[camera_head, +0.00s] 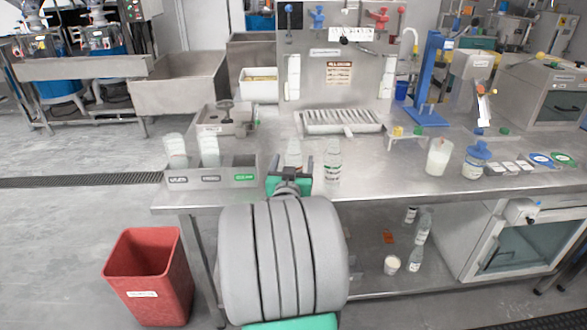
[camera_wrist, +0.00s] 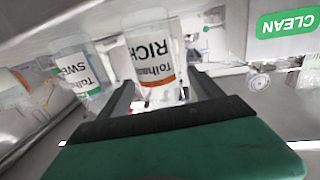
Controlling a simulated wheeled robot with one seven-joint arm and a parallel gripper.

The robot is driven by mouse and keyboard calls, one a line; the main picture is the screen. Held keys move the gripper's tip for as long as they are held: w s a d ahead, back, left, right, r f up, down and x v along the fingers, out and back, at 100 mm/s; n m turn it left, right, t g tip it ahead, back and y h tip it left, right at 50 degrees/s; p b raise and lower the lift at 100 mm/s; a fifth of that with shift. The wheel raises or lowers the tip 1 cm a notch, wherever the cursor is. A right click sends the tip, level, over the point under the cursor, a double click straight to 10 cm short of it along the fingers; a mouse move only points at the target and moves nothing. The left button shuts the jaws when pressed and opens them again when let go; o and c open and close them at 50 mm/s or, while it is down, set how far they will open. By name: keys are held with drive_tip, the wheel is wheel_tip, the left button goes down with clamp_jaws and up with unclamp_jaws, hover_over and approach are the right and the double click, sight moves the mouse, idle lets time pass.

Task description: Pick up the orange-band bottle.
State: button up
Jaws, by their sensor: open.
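The orange-band bottle (camera_wrist: 155,58) is white with dark "RICH" lettering and an orange stripe in the wrist view. In the head view, the bottle behind my gripper (camera_head: 294,152) stands on the steel bench, its lower part hidden. My gripper (camera_head: 291,166) is at the bench's front edge, in front of that bottle. In the wrist view, my gripper (camera_wrist: 164,92) is open, its dark fingers to either side of the orange-band bottle's lower part. I cannot tell whether they touch it. A second bottle (camera_wrist: 76,70) with a green stripe stands beside it; in the head view a labelled bottle (camera_head: 333,160) is just right.
A steel holder with a green CLEAN label (camera_head: 245,177) is left of my gripper, with two white containers (camera_head: 208,150) by it. A draining tray (camera_head: 341,121) lies behind. A white beaker (camera_head: 438,157) and blue-capped jar (camera_head: 475,160) stand right. A red bin (camera_head: 148,280) is on the floor.

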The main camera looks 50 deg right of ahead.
drive_tip(key=x, duration=0.3)
drive_tip(key=shift+w+d+r, duration=0.1)
drive_tip(key=shift+w+d, duration=0.2)
drive_tip(key=shift+c, duration=0.4)
drive_tip(key=c, duration=1.3)
